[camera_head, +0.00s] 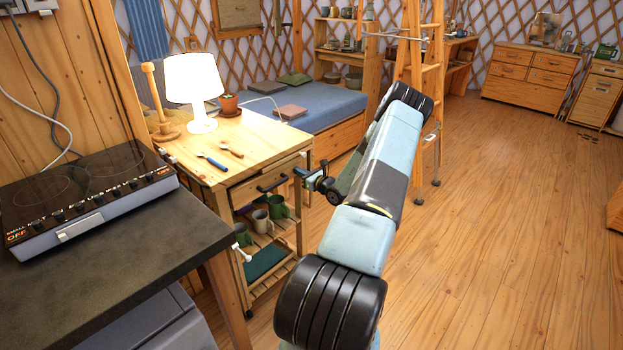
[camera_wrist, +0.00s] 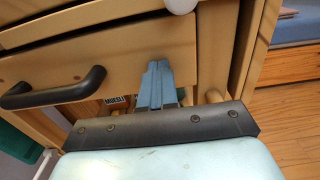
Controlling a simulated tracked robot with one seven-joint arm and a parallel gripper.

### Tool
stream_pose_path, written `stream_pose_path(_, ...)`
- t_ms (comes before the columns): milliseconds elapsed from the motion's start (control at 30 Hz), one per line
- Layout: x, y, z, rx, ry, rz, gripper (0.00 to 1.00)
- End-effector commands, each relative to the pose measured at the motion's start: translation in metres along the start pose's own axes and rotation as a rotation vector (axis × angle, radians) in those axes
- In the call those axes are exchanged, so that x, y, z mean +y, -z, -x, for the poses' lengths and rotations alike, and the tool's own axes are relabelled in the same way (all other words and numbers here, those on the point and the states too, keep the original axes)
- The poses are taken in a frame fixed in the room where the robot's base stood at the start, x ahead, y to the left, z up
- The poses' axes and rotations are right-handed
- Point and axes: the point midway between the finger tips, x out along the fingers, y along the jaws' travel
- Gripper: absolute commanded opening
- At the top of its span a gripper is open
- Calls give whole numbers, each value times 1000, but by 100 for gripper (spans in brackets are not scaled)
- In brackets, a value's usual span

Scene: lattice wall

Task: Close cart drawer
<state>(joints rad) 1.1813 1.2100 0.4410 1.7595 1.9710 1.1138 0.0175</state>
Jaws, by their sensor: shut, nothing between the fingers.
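The wooden cart (camera_head: 226,172) stands left of centre in the head view, with a drawer (camera_head: 243,194) under its top. The drawer front has a black bar handle (camera_head: 272,183); the handle also shows at the left in the wrist view (camera_wrist: 55,92). My gripper (camera_head: 299,171) is at the right part of the drawer front. In the wrist view its blue fingers (camera_wrist: 156,84) are together and empty, pointing at the wooden front (camera_wrist: 120,55) to the right of the handle. The fingertips look close to or against the front; contact is unclear. How far out the drawer stands is hard to tell.
Mugs (camera_head: 276,206) stand on the shelf below. A stove (camera_head: 85,195) on a counter is at left. A ladder (camera_head: 428,80) stands behind my arm.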

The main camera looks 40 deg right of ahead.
Motion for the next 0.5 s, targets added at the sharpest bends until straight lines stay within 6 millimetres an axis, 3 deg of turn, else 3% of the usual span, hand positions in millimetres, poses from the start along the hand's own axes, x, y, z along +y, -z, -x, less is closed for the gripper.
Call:
stream_pose_path(200, 0, 0, -22, 0, 0, 0, 0)
stream_pose_path(500, 0, -2, -31, -3, 1, 0, 0)
